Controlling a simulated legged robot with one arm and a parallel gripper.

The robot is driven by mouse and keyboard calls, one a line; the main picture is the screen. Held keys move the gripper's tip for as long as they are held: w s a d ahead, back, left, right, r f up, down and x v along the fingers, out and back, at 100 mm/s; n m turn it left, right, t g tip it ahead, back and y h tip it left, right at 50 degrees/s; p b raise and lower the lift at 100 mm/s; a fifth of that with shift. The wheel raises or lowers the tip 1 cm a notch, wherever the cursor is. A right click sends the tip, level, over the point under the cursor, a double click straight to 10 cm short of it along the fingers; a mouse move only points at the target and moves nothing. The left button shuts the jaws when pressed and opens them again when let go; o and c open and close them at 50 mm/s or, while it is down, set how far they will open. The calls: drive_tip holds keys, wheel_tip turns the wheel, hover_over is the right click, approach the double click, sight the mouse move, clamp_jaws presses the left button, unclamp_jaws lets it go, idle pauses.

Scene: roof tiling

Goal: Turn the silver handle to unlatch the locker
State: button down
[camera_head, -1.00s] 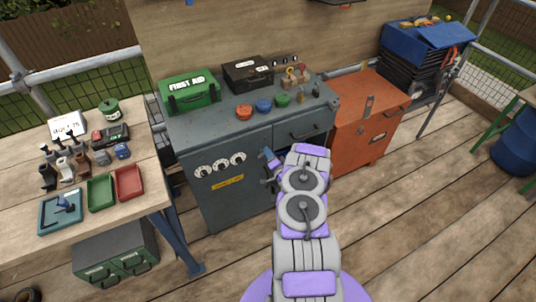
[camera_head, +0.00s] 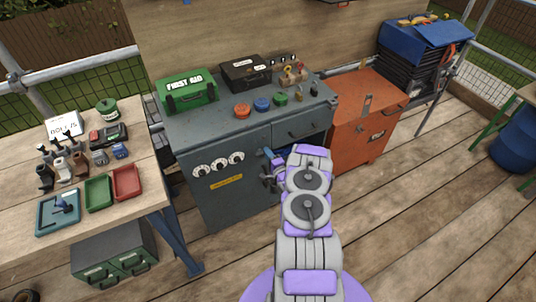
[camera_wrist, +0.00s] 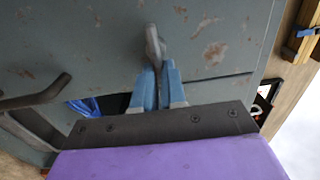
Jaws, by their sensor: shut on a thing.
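The grey metal locker (camera_head: 235,195) stands in the middle of the head view, with round dials on its front. The silver handle (camera_wrist: 152,42) shows in the wrist view, sticking out from the locker's scuffed grey face (camera_wrist: 90,30). My gripper (camera_wrist: 157,78) has its blue fingers shut on the handle, whose upper end shows beyond the fingertips. The held part is hidden between the fingers. In the head view, my gripper (camera_head: 269,156) is at the locker's front, and my arm hides part of that front.
A first aid box (camera_head: 187,91), a black case (camera_head: 246,73) and coloured buttons sit on the locker's top. An orange chest (camera_head: 365,125) stands close on the right. A wooden workbench (camera_head: 130,215) with small trays stands at left. Open plank floor (camera_head: 420,220) lies at right.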

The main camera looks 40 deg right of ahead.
drive_tip(key=shift+a+f, duration=0.2)
drive_tip(key=shift+f, duration=0.15)
drive_tip(key=c, duration=1.4)
unclamp_jaws()
drive_tip(key=shift+o, duration=0.9)
drive_tip(key=shift+w+d, duration=0.1)
drive_tip(key=shift+r, duration=0.15)
drive_tip(key=p+v, duration=0.5)
drive_tip(key=v, duration=1.2)
drive_tip(key=shift+s+d, duration=0.1)
drive_tip(key=shift+s, duration=0.1)
drive_tip(key=shift+w, duration=0.1)
